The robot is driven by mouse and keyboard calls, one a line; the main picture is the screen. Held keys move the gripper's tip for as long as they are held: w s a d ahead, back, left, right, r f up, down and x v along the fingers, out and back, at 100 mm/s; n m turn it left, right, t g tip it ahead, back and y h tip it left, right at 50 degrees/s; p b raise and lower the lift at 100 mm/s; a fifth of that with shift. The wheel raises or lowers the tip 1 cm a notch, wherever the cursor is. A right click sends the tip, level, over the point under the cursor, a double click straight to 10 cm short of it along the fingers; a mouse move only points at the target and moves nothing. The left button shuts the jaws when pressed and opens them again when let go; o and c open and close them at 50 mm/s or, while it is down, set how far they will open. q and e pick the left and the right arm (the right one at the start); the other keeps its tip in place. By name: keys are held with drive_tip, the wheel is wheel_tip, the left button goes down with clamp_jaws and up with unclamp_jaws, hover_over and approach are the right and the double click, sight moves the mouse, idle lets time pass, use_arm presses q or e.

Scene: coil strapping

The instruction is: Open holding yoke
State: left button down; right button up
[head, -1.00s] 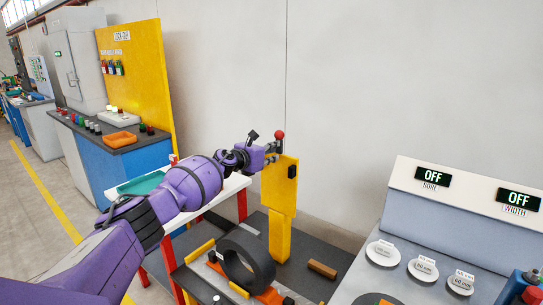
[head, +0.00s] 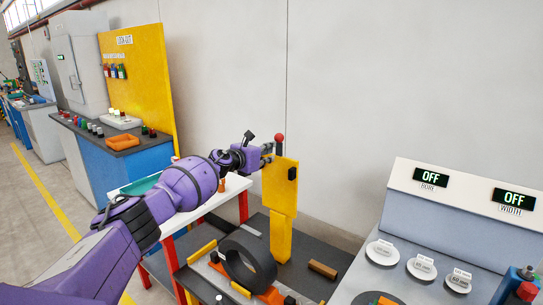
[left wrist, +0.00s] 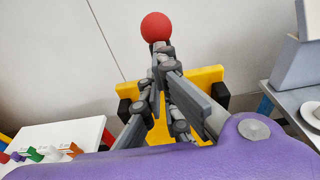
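The holding yoke (head: 280,190) is a tall yellow plate on a post, standing upright behind a dark coil ring (head: 247,262). A lever with a red ball knob (head: 279,138) rises at its top; the knob also shows in the left wrist view (left wrist: 155,27). My left gripper (head: 270,152) reaches the lever from the left. In the left wrist view its fingers (left wrist: 163,58) come together just below the red ball, around the lever's stem, which they mostly hide. My right gripper is out of view.
A grey console (head: 455,215) with two OFF displays and white discs stands at right. A white table (head: 225,190), blue cabinet and yellow lock-out board (head: 140,80) are at left.

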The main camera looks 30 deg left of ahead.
use_arm(q)
wheel_tip(320, 180, up, 9)
drive_tip(key=s+p, duration=0.2)
drive_tip(key=shift+s+p, duration=0.3)
drive_tip(key=shift+s, duration=0.1)
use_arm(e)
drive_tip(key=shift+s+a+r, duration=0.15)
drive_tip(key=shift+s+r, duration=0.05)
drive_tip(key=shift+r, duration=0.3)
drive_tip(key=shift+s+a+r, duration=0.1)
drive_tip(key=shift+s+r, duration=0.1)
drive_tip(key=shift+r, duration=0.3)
